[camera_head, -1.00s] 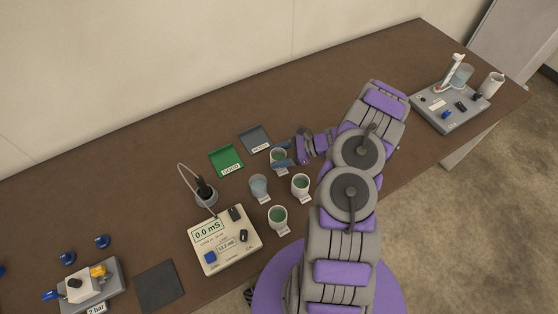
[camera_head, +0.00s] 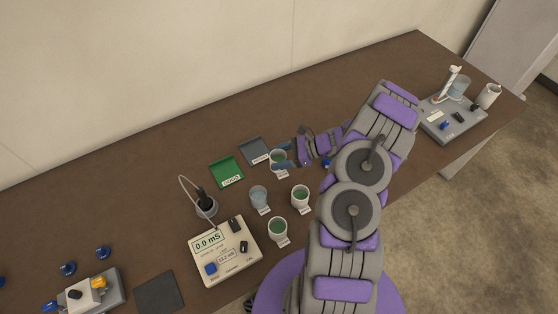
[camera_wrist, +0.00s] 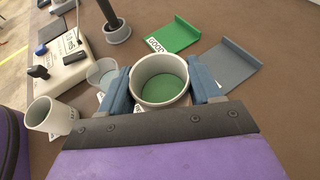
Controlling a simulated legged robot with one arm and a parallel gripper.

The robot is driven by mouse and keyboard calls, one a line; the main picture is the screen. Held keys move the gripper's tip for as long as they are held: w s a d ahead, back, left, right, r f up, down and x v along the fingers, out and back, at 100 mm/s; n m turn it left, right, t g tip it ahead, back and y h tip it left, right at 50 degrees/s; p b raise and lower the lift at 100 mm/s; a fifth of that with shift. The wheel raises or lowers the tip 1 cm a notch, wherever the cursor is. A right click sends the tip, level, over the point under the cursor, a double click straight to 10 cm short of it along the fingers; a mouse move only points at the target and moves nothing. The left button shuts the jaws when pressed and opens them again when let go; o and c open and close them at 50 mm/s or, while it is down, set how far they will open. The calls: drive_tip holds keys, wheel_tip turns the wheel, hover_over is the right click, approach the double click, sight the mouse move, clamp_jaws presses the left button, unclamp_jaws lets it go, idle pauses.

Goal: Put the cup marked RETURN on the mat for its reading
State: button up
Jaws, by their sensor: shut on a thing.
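My gripper (camera_wrist: 163,82) is shut on a pale cup (camera_wrist: 149,92) with green liquid, held upright between blue fingers. The held cup also shows in the head view (camera_head: 278,156), close to the grey mat. Its tag is mostly hidden, so I cannot read whether it says RETURN. The green mat (camera_head: 226,172), marked GOOD, and the grey mat (camera_head: 254,150), whose label is too small to read, lie beyond the cups. Other cups stand nearby: a clear one (camera_head: 259,196) and two pale ones with green liquid (camera_head: 300,195) (camera_head: 278,228). Their tags are unreadable.
The meter (camera_head: 226,251) reads 0.0 mS, with 13.2 mS on a lower label. Its probe stands in a grey holder (camera_head: 206,207). A dark pad (camera_head: 158,293) and a valve block (camera_head: 92,293) are at lower left. A grey tray (camera_head: 454,122) with vessels is far right. The back table is clear.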

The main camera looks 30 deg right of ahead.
drive_tip(key=shift+r+p, duration=0.3)
drive_tip(key=shift+r, duration=1.6)
drive_tip(key=w+a+r+m+t+h, duration=0.2)
drive_tip(key=w+a+r, duration=0.25)
drive_tip(key=r, duration=0.35)
drive_tip(key=w+a+r+m+t+h, duration=0.1)
drive_tip(key=w+a+r+m+t, duration=0.15)
drive_tip(key=w+r, duration=0.4)
drive_tip(key=w+a+r+m+t+h, duration=0.1)
drive_tip(key=w+a+r+m+h, duration=0.1)
drive_tip(key=w+a+r, duration=0.45)
drive_tip(key=s+r+m+t+h, duration=0.1)
drive_tip(key=s+r+m+h, duration=0.2)
drive_tip(key=s+r, duration=0.2)
drive_tip(key=shift+s+a+r+b, duration=0.25)
drive_tip(key=shift+r+b, duration=0.15)
drive_tip(key=shift+r, duration=0.55)
